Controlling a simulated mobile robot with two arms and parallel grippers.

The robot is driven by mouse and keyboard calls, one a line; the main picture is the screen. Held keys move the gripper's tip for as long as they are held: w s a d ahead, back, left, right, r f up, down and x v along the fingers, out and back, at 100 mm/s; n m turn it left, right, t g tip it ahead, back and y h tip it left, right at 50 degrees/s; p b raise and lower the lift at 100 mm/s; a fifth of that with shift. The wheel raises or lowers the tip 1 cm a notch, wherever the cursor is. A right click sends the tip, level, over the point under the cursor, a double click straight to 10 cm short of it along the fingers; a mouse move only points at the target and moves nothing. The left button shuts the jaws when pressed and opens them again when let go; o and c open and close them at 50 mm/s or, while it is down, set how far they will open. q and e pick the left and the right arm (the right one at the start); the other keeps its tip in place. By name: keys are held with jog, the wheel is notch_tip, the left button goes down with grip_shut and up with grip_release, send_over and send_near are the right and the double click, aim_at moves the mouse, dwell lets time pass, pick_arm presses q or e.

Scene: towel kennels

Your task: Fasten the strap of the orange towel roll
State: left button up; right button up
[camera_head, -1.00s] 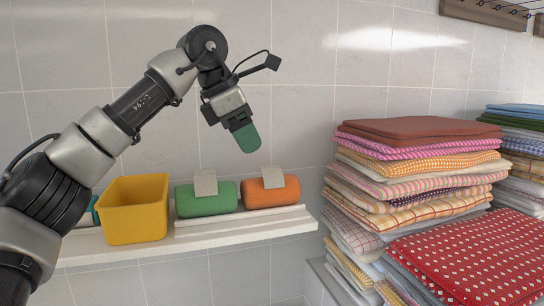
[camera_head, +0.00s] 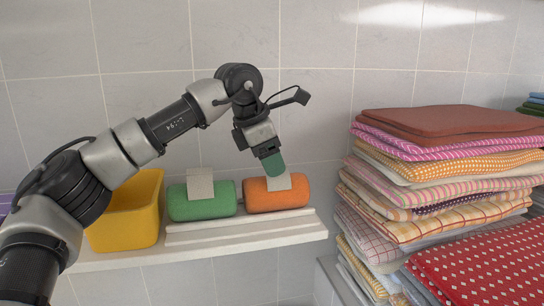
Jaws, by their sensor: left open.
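The orange towel roll (camera_head: 262,196) lies on the wall shelf, to the right of a green towel roll (camera_head: 204,206). Its pale strap (camera_head: 296,182) stands up at the top of the roll, and its upper part is partly hidden by my left gripper. My left gripper (camera_head: 274,165) points down right at the strap, its green fingertip overlapping it in the picture; I cannot tell whether they touch. The gripper is open, with its jaws seen nearly edge-on. My right gripper is not in view.
A yellow bin (camera_head: 126,215) stands on the shelf (camera_head: 250,239) left of the green roll, whose own strap (camera_head: 200,183) sticks up. A tall stack of folded towels (camera_head: 440,165) fills the right side. The tiled wall is close behind.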

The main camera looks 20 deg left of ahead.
pick_arm(q)
jog(key=shift+d+f, duration=0.1)
jog(key=shift+f, duration=0.15)
jog(key=shift+s, duration=0.35)
jog(key=shift+w, duration=0.1)
jog(key=shift+w+f, duration=0.15)
jog(key=c, duration=0.5)
jog(key=shift+s+d, duration=0.1)
jog(key=shift+s, duration=0.1)
jog(key=c, duration=0.4)
